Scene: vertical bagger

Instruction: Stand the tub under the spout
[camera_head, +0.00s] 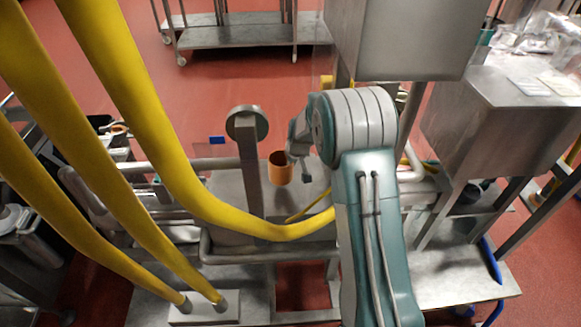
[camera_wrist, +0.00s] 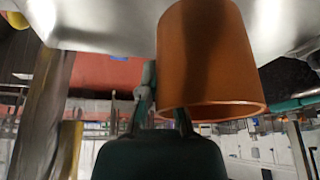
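The tub (camera_head: 280,170) is an orange-brown, open-topped cylinder, upright in the head view beside the grey post, over the steel surface. I cannot tell whether it rests on that surface. My gripper (camera_head: 298,165) is at the tub's right side, with a dark finger hanging outside the wall. In the wrist view, which looks upside down, the tub (camera_wrist: 212,55) is large and close, its rim low in the picture. One finger of my gripper (camera_wrist: 160,95) shows left of the wall; the other is partly hidden by the tub. Whether they pinch the wall is unclear. I cannot single out the spout.
A grey post with a round disc (camera_head: 247,123) stands just left of the tub. Thick yellow hoses (camera_head: 150,120) cross the left side and curve below it. A steel box (camera_head: 400,40) hangs above right. A wheeled steel rack (camera_head: 235,37) stands behind on red floor.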

